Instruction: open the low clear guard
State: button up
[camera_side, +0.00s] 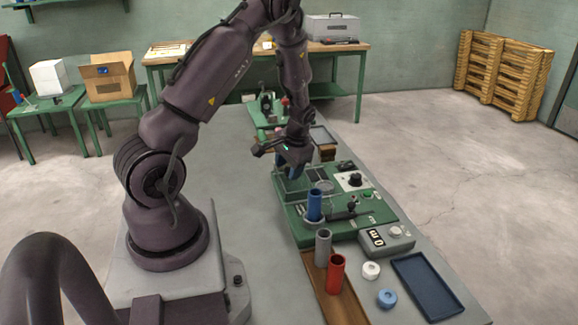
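The green spinning machine (372,212) stands on the table to the right of my arm. A see-through guard (290,188) seems to sit low at its back left, under my gripper; its edges are faint and I cannot tell whether it is shut. My gripper (296,172) points down just above or at this guard. Its fingers are small and partly hidden, so I cannot tell whether they are open or touch the guard. A blue tube (315,205) stands upright at the machine's front left.
A grey tube (323,246) and a red tube (336,274) stand at a brown tray (318,287) in front. A counter box (387,240), white cap (371,270), blue cap (387,298) and dark tray (428,285) lie right. Another green unit (258,113) stands behind.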

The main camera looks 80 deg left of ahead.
aim_at(297, 183)
jog(key=v, duration=1.3)
jog(key=shift+s+d, duration=0.1)
jog(key=s+d+r+m+t+h, duration=0.1)
jog(key=s+d+r+t, duration=0.1)
jog(key=d+r, duration=0.3)
jog(key=s+d+r+m+t, duration=0.2)
jog(key=s+d+r, duration=0.2)
jog(key=d, duration=0.7)
jog(key=s+d+r+m+t+h, duration=0.1)
jog(key=s+d+r+m+t, duration=0.1)
jog(key=d+r, duration=0.4)
jog(key=s+d+t, duration=0.1)
jog(key=d, duration=0.2)
jog(key=shift+h, duration=0.3)
